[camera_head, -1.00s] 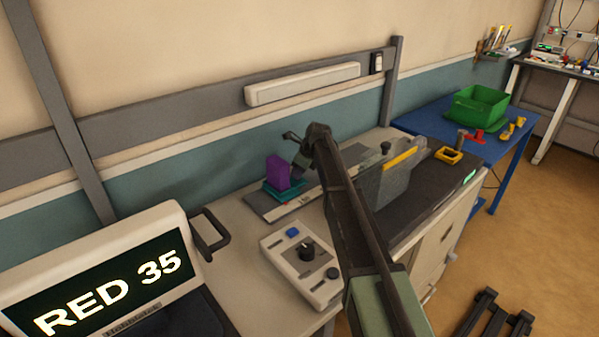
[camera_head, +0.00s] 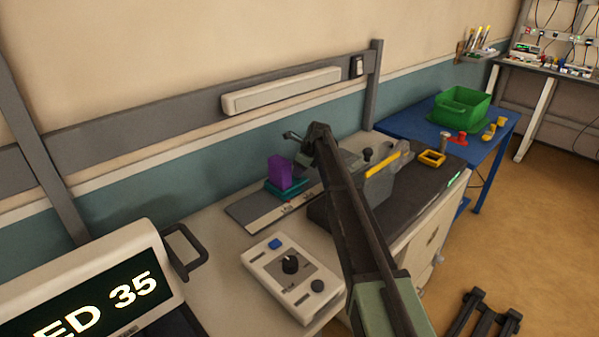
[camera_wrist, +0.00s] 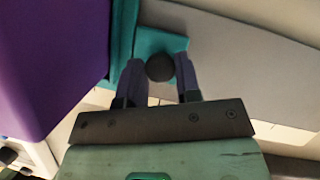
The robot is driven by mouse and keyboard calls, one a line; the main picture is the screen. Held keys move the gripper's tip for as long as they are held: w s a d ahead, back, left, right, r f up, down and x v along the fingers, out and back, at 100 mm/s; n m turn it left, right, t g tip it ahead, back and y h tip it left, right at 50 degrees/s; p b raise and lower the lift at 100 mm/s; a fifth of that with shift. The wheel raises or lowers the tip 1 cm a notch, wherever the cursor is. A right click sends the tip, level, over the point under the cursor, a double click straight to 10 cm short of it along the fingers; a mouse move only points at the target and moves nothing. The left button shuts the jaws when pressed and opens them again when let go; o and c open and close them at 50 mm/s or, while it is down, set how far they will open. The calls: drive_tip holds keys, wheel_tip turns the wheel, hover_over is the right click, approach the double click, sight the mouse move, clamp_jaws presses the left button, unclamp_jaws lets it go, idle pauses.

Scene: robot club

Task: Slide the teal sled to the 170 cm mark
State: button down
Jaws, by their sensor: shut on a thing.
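The teal sled (camera_head: 287,190) sits on the grey rail with a printed scale (camera_head: 252,215) and carries an upright purple block (camera_head: 280,172). In the wrist view the teal sled (camera_wrist: 165,42) shows beyond my fingers, and the purple block (camera_wrist: 45,65) fills the left side. My gripper (camera_wrist: 159,68) is shut on the sled's round black knob (camera_wrist: 160,66), one finger on each side. In the head view my arm hides the gripper tips and part of the rail. The scale's numbers are too small to read, so I cannot tell the sled's mark.
A control box (camera_head: 292,280) with a knob and a blue button lies in front of the rail. A dark grey machine with a yellow strip (camera_head: 384,167) stands to the right. A display (camera_head: 90,290) is at left; a blue table (camera_head: 415,124) holds a green bin (camera_head: 462,108).

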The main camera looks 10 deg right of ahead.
drive_tip(key=c, duration=0.8)
unclamp_jaws()
